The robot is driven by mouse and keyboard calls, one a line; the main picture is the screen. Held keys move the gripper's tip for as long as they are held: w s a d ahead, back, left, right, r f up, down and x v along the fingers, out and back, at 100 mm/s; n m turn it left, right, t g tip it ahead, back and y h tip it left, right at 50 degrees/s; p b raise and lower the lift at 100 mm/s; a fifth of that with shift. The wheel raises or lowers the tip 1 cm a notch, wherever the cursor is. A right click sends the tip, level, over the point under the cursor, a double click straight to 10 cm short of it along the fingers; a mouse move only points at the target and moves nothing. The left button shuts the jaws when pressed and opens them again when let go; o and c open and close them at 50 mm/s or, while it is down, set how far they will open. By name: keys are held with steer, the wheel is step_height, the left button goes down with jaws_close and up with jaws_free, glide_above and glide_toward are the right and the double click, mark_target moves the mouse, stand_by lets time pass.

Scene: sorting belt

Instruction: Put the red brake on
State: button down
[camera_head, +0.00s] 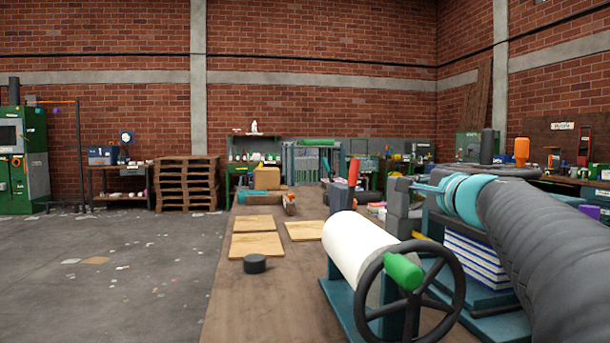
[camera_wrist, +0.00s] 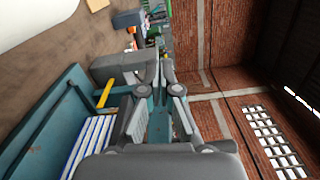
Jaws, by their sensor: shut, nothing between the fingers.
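A red-handled lever (camera_head: 354,172), which looks like the red brake, stands nearly upright behind the white roller in the head view. The grey block also shows in the wrist view (camera_wrist: 117,66), left of the fingers.
A white roller (camera_head: 354,243) with a black handwheel (camera_head: 457,289) and green handle (camera_head: 403,271) stands at the front. Blue-and-white stacked sheets (camera_head: 480,265) lie below my arm. Wooden boards (camera_head: 256,245) and a black puck (camera_head: 255,263) lie on the bench (camera_head: 235,300). Bare bench shows at left.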

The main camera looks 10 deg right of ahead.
mark_target(352, 185)
steer(key=w+a+p, duration=0.2)
steer(key=w+a, duration=0.3)
steer(key=w, duration=0.6)
steer(key=shift+a+r+p, duration=0.2)
steer(key=shift+r+p, duration=0.1)
steer(key=shift+p, duration=0.1)
